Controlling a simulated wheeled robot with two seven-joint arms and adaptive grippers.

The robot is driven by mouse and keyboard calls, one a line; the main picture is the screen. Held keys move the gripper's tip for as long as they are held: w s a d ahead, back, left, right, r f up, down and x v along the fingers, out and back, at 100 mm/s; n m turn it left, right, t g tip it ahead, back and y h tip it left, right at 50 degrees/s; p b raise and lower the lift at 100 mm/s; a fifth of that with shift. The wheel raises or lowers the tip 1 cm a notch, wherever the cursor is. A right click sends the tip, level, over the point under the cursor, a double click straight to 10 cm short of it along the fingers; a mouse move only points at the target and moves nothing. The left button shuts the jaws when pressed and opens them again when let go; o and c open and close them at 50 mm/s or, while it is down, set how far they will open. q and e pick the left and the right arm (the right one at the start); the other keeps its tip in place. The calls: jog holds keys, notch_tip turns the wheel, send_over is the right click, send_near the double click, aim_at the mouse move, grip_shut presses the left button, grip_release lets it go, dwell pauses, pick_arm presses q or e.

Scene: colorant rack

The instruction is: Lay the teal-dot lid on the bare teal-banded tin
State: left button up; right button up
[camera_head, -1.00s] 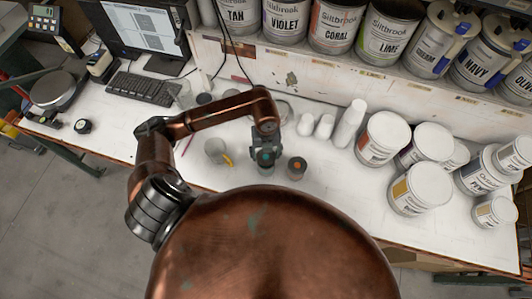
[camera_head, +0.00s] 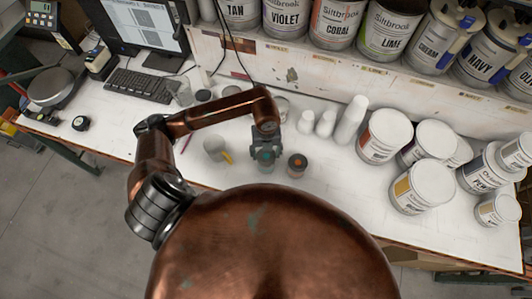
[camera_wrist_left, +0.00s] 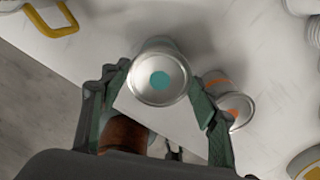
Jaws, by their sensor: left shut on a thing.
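The teal-dot lid (camera_wrist_left: 160,79) is a round silver disc with a teal spot. It is between the two fingers of my left gripper (camera_head: 265,148), which is shut on it. In the wrist view a grey tin wall (camera_wrist_left: 158,43) shows just beyond the lid's upper edge. In the head view the teal spot (camera_head: 265,157) shows right below my gripper. The lid hides the tin's top and any band, so I cannot tell whether lid and tin touch. My right gripper is not in view.
A tin with an orange-dot lid (camera_head: 297,164) stands close to the right of my gripper. White cups (camera_head: 326,124) and paint tubs (camera_head: 383,137) are further right. The front bench strip is clear.

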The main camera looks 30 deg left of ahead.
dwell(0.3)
pick_arm(q)
jog(key=shift+f+b, duration=0.65)
jog(key=shift+f, duration=0.05)
jog(key=o, duration=0.9)
jog(key=shift+r, duration=0.25)
notch_tip(320, 180, up, 12)
jog(key=shift+f, duration=0.2)
